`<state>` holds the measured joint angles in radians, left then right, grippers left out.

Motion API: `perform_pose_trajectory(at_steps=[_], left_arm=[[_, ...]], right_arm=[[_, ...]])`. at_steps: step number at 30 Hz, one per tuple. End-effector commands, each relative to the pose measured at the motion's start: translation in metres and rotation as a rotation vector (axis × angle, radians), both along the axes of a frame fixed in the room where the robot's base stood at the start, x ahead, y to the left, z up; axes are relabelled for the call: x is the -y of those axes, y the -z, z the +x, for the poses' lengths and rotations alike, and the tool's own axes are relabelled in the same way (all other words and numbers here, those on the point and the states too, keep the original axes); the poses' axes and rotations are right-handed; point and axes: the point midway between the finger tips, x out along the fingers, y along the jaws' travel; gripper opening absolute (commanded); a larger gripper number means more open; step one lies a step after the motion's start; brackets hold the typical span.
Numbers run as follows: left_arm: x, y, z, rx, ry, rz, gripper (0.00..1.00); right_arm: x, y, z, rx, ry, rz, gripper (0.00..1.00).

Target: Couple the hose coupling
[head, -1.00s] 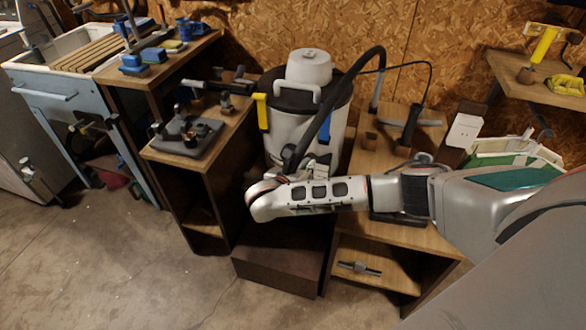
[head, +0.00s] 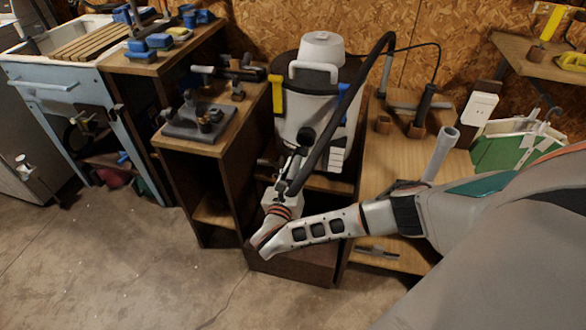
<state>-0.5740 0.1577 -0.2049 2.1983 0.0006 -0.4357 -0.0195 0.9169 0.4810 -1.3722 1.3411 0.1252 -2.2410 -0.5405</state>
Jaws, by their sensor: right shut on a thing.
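The white and dark vacuum canister (head: 322,75) stands between the wooden cabinets. Its dark hose (head: 348,103) arches from a grey upright tube on the right down to the canister's front. My right gripper (head: 304,140) is at the canister's front, shut, seemingly on the hose's lower end. The fingers, the held end and any coupling port there are small and partly hidden, so I cannot tell whether the parts touch or are joined. My left gripper is not in view.
The left cabinet top holds a dark fixture plate (head: 196,122). The right cabinet (head: 394,165) carries wooden holders and a tilted grey tube (head: 440,153). A dark box (head: 292,268) sits low between the cabinets.

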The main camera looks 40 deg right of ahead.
Motion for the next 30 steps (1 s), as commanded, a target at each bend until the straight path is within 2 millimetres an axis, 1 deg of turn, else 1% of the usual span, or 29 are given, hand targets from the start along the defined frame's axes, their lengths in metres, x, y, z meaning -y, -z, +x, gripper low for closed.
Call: perform_pose_trajectory(at_steps=[1,5,9,15,20,30], left_arm=[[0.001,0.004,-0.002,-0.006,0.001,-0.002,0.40],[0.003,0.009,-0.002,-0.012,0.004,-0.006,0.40],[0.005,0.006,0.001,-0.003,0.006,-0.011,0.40],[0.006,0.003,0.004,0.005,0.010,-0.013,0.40],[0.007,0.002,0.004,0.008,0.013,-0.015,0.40],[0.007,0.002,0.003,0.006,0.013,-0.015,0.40]], right_arm=[[0.004,0.003,0.003,-0.002,0.000,-0.002,0.00],[0.015,0.005,0.011,-0.006,0.002,-0.002,0.00],[0.025,0.005,0.020,-0.006,0.000,-0.001,0.00],[0.035,0.003,0.028,-0.006,0.000,-0.001,0.00],[0.038,0.002,0.032,-0.004,-0.001,0.000,0.00],[0.038,0.001,0.032,-0.003,0.000,0.000,0.00]])
